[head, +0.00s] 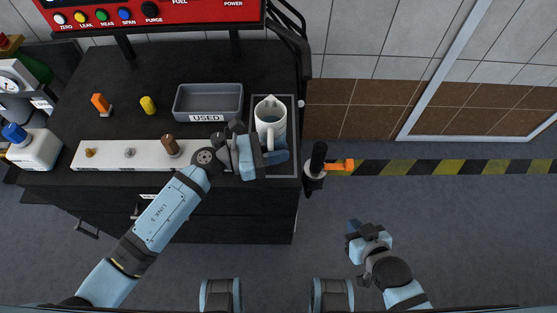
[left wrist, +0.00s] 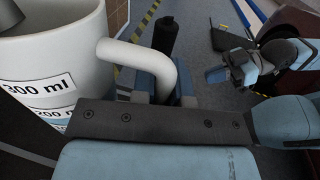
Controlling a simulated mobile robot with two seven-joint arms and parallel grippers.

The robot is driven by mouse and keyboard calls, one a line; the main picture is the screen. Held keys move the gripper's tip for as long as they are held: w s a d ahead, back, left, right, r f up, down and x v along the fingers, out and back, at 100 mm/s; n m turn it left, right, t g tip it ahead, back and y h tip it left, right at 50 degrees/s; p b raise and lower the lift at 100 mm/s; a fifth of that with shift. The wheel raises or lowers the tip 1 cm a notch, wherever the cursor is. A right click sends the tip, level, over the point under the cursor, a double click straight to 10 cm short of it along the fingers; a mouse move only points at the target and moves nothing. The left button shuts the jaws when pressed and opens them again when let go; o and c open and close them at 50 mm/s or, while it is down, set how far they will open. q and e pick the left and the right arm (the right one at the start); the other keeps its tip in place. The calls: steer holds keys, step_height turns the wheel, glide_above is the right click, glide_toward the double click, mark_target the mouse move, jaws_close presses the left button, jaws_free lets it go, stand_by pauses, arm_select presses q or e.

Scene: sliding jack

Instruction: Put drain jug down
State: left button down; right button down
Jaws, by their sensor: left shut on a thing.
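The drain jug (head: 270,112) is a white jug with volume marks. It is upright at the right end of the black bench, over or in a dark rectangular tray (head: 285,170); I cannot tell whether its base touches. My left gripper (head: 268,158) is shut on the jug's handle. In the left wrist view the jug (left wrist: 60,55) fills the left side, and its white handle (left wrist: 145,57) runs down behind the gripper's dark plate. My right gripper (head: 354,229) is away from the bench, over the floor; its fingers are too small to judge.
A grey bin marked USED (head: 208,101) stands left of the jug. A white strip (head: 120,155) with several pegs lies along the bench front. An orange piece (head: 101,104) and a yellow piece (head: 148,105) stand behind it. A black post (head: 317,160) stands right of the bench.

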arm_select(q)
steer(key=shift+f, duration=2.3)
steer(key=shift+f+b, duration=0.15)
steer(key=shift+b, duration=0.15)
steer(key=c, duration=1.1)
jaws_free()
